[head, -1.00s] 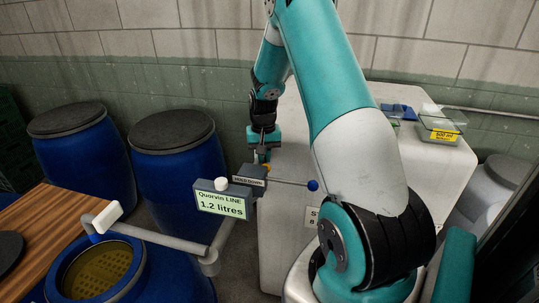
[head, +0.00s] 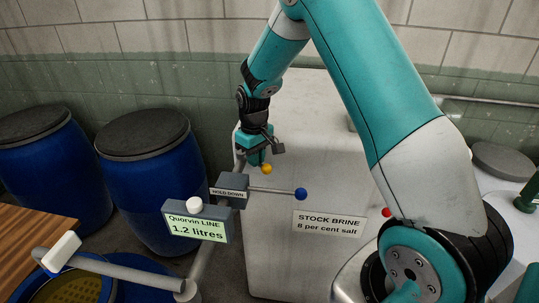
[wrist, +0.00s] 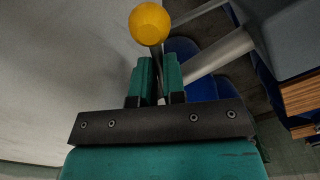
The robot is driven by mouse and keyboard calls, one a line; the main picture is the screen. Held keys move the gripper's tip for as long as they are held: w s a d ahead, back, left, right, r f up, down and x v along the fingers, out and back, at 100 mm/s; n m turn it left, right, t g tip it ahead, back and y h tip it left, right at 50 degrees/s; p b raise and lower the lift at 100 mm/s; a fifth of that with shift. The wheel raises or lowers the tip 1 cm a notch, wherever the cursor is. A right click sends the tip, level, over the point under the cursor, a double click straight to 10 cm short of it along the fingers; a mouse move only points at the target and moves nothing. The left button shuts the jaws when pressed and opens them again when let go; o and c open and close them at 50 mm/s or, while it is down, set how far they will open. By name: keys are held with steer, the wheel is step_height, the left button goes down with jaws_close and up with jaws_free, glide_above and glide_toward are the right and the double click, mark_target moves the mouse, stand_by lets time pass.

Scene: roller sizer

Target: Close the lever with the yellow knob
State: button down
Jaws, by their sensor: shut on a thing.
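The yellow knob (head: 266,169) is a small ball just below and right of my gripper (head: 257,155) in the head view. In the wrist view the yellow knob (wrist: 150,23) stands just beyond my fingertips (wrist: 156,62). A thin lever rod leads from the knob down between the two green fingers, and my gripper is shut on this rod. In the head view the fingers hide most of the rod and its lower joint is hard to make out. A grey pipe (head: 203,268) runs beside it.
A lever with a blue knob (head: 301,194) sticks out right of the HOLD DOWN box (head: 230,188), close below my gripper. A display (head: 194,227) reads 1.2 litres. A pale tank (head: 320,130) stands right behind; blue drums (head: 155,185) stand left.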

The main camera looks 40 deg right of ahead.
steer(key=shift+w+r, duration=0.1)
steer(key=shift+w, duration=0.05)
steer(key=c, duration=1.2)
jaws_free()
step_height(320, 180, up, 17)
steer(key=b, duration=0.3)
steer(key=shift+r, duration=0.15)
steer(key=shift+c, duration=0.4)
